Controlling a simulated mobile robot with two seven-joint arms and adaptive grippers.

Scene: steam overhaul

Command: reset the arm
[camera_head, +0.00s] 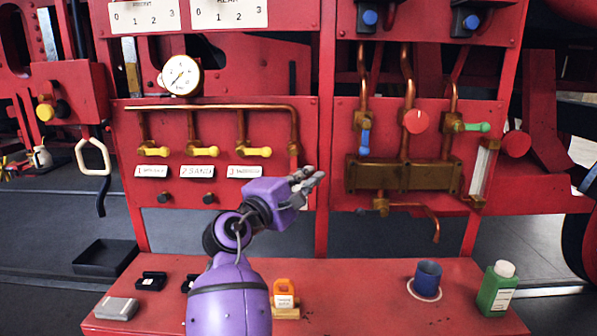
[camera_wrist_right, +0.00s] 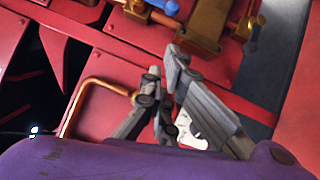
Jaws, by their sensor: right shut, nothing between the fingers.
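My purple right arm rises from the bottom of the head view over the red bench. Its grey right gripper (camera_head: 310,183) is shut and empty, in front of the red panel (camera_head: 222,135), right of the labelled yellow-handled valves. In the right wrist view the gripper (camera_wrist_right: 162,75) shows its grey fingers close together, with nothing between them. A white label (camera_wrist_right: 190,132) is partly hidden behind the fingers. My left gripper is not in view.
The red bench (camera_head: 365,315) holds an orange-tagged part (camera_head: 284,292), a blue cup (camera_head: 428,278), a green bottle (camera_head: 497,290), and a grey block (camera_head: 116,308). A brass manifold (camera_head: 390,176) with pipes is right of the gripper. A black tray (camera_head: 105,257) lies left.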

